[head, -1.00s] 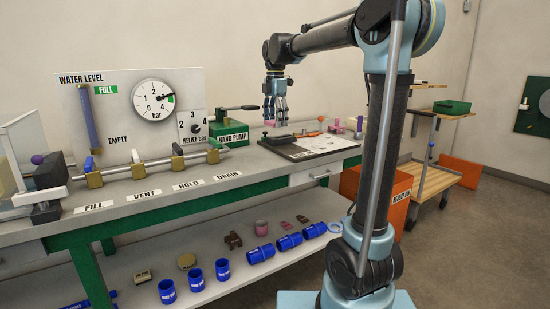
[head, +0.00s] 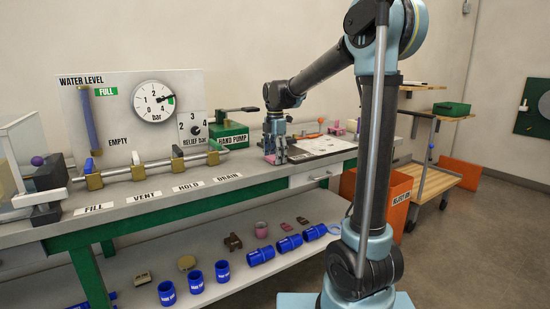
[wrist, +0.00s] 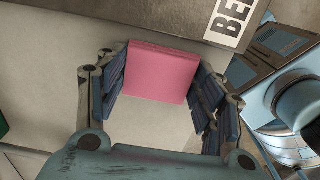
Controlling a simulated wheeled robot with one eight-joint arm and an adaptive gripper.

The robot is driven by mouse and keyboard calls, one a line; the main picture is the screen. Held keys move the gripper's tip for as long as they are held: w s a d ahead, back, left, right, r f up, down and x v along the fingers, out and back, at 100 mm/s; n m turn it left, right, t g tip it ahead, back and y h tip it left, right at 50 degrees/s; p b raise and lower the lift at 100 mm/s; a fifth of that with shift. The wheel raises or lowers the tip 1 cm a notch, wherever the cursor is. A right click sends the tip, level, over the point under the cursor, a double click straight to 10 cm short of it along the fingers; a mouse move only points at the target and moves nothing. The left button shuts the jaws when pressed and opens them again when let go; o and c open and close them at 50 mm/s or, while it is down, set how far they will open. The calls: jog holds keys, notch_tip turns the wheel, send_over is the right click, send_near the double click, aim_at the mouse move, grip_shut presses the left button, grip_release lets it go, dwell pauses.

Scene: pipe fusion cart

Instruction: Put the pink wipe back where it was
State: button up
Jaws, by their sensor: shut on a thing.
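The pink wipe (wrist: 163,72) is a flat-sided pink piece between my fingers in the wrist view. My gripper (wrist: 161,88) is shut on it, with one finger against each side. Pale grey bench top shows just below it. In the head view my gripper (head: 275,155) points down, low at the bench top near its front edge, left of the white sheet. Only a little pink shows among the fingers there. Whether the wipe touches the bench is hard to tell.
The white sheet (head: 325,146) lies right of my gripper. The hand pump (head: 232,135) stands to the left, behind the valve labels. Another pink item (head: 336,129) sits farther back right. Blue couplings (head: 261,255) and other parts lie on the lower shelf. An orange bin (head: 400,190) stands at the right.

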aim_at(275, 157)
jog(key=shift+f, duration=0.15)
jog(key=o, duration=1.2)
notch_tip(275, 157, up, 12)
jog(key=s+d+f+m+t, duration=0.1)
jog(key=s+d+f+m, duration=0.3)
jog(key=s+d+m, duration=0.3)
jog(key=s+d+f+m, duration=0.5)
jog(key=s+d, duration=0.2)
jog(key=s, duration=0.2)
jog(key=s+d+f+m, duration=0.3)
jog(key=s+f+m, duration=0.3)
jog(key=s+f, duration=0.2)
jog(key=s+d+f+m+t, duration=0.1)
jog(key=s+d+f+m, duration=0.3)
jog(key=s+f+m, duration=0.2)
notch_tip(275, 157, down, 3)
jog(key=shift+s+d+f+m, duration=0.2)
jog(key=shift+s+d+m, duration=0.1)
jog(key=shift+s, duration=0.65)
